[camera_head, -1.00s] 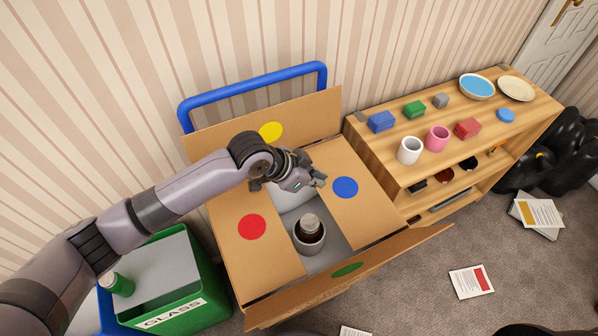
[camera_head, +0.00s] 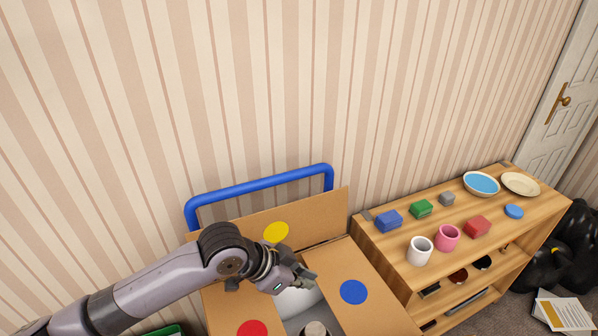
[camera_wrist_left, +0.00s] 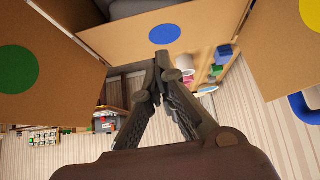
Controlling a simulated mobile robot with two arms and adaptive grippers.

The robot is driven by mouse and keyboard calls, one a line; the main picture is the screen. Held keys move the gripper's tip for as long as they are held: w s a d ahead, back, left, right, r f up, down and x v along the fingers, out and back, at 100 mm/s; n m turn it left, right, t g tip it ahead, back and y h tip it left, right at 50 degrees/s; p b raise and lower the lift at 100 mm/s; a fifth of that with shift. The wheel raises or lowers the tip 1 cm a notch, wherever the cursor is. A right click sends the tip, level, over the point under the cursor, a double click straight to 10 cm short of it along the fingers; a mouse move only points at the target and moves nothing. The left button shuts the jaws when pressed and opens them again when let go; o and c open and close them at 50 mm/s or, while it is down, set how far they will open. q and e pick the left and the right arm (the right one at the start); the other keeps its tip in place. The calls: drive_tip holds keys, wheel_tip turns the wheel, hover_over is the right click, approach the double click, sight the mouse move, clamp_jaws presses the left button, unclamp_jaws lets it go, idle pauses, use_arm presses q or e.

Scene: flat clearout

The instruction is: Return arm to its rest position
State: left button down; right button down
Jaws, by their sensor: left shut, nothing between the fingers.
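My left arm (camera_head: 150,292) comes in from the lower left in the head view. My left gripper (camera_head: 306,277) is over the open cardboard box (camera_head: 370,310), beside the flap with the blue dot (camera_head: 353,292). Its fingertips meet in the left wrist view (camera_wrist_left: 160,62), so it is shut, with nothing between them. Inside the box, a whitish object (camera_head: 299,299) is partly hidden beneath the gripper, and the top of a round container (camera_head: 316,328) shows at the picture's lower edge. My right gripper is not in view.
A wooden shelf (camera_head: 405,275) at right bears cups, blocks and plates. A blue handle frame (camera_head: 262,187) stands behind the box, against the striped wall. Black bags (camera_head: 575,245) and papers (camera_head: 563,312) lie at far right. A green bin edge (camera_head: 168,330) shows at lower left.

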use_arm(q)
drive_tip(key=s+a+f+n+y, duration=0.1)
drive_tip(key=s+a+f+n, duration=0.1)
drive_tip(key=s+a+n, duration=0.1)
drive_tip(key=s+a+f+n+t+y, duration=0.1)
drive_tip(key=s+a+f+n, duration=0.1)
drive_tip(key=s+a, duration=0.3)
drive_tip(key=s+a+f+n+t+y, duration=0.1)
drive_tip(key=s+a+f+n, duration=0.2)
drive_tip(key=s+a+f, duration=0.1)
drive_tip(key=shift+s+a+f+n+y, duration=0.15)
drive_tip(key=shift+s+a+n+y, duration=0.2)
drive_tip(key=shift+s+a, duration=0.25)
drive_tip(key=s+a+f+n+g+y, duration=0.1)
drive_tip(key=s+a+f+n+y, duration=0.2)
drive_tip(key=s+a, duration=0.5)
wheel_tip(320, 180, down, 28)
drive_tip(key=s+a+g+b, duration=0.1)
drive_tip(key=g+b, duration=0.1)
drive_tip(key=s+a+f+g+b, duration=0.1)
drive_tip(key=s+a+f+b, duration=0.1)
drive_tip(key=s+f, duration=1.5)
drive_tip(key=shift+a+f+m, duration=0.35)
drive_tip(key=shift+a+f, duration=0.25)
drive_tip(key=shift+a, duration=0.05)
